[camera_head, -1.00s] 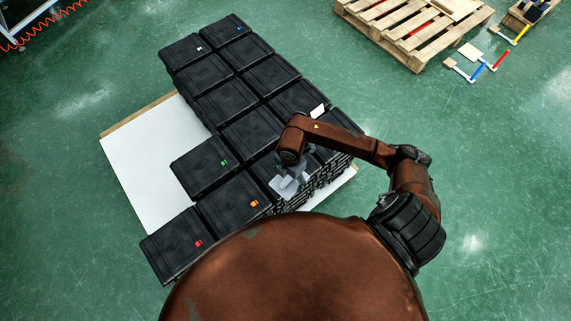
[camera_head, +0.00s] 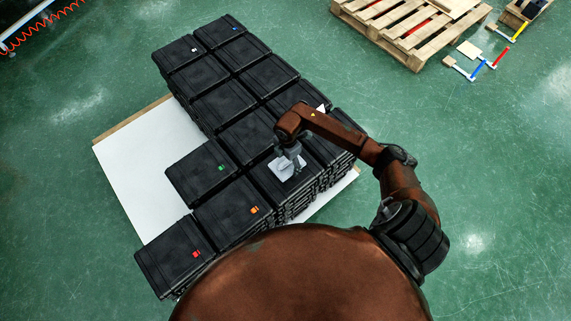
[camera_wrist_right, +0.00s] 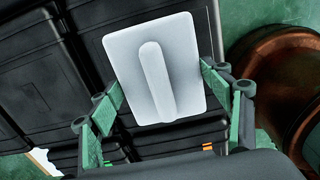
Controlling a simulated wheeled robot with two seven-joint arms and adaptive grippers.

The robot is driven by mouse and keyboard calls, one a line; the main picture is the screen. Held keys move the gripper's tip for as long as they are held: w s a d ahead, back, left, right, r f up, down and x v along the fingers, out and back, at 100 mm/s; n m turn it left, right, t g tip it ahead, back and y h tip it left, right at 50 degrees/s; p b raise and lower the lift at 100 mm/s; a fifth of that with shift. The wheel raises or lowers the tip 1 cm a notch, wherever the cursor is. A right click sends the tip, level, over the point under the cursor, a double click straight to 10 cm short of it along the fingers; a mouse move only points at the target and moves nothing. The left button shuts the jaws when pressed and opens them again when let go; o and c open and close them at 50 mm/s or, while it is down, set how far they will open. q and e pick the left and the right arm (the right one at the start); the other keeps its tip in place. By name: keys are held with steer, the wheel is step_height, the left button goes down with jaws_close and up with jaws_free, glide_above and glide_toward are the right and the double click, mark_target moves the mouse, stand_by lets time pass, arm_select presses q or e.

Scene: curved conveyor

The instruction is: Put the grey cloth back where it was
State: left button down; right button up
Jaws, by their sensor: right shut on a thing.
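The grey cloth (camera_head: 283,170) looks like a light grey flat rectangle with a raised ridge along its middle. In the head view it is over a black case at the near right of the stack. My right gripper (camera_head: 291,158) is at it, shut on it. In the right wrist view the cloth (camera_wrist_right: 118,52) shows its ridge, with gripper fingers (camera_wrist_right: 165,105) at its left and right sides. I cannot tell whether the cloth touches the case below. My left gripper is not in view.
Black cases (camera_head: 209,75) stand stacked closely on a white-topped pallet (camera_head: 125,150), whose left part is bare. Some cases have coloured marks. A small white piece (camera_head: 322,107) shows beside my right forearm. A wooden pallet (camera_head: 405,30) lies at the back right on the green floor.

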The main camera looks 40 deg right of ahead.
mark_target(287, 164)
steer(key=shift+w+d+f, duration=0.2)
steer(key=shift+w+f, duration=0.15)
steer(key=shift+f, duration=0.15)
step_height(287, 164, down, 3)
steer(key=shift+f+b, duration=0.15)
steer(key=shift+b, duration=0.8)
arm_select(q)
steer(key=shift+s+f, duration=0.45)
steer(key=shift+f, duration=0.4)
arm_select(e)
steer(key=shift+w, duration=0.1)
steer(key=o, duration=1.1)
step_height(287, 164, up, 12)
steer(key=p, duration=0.4)
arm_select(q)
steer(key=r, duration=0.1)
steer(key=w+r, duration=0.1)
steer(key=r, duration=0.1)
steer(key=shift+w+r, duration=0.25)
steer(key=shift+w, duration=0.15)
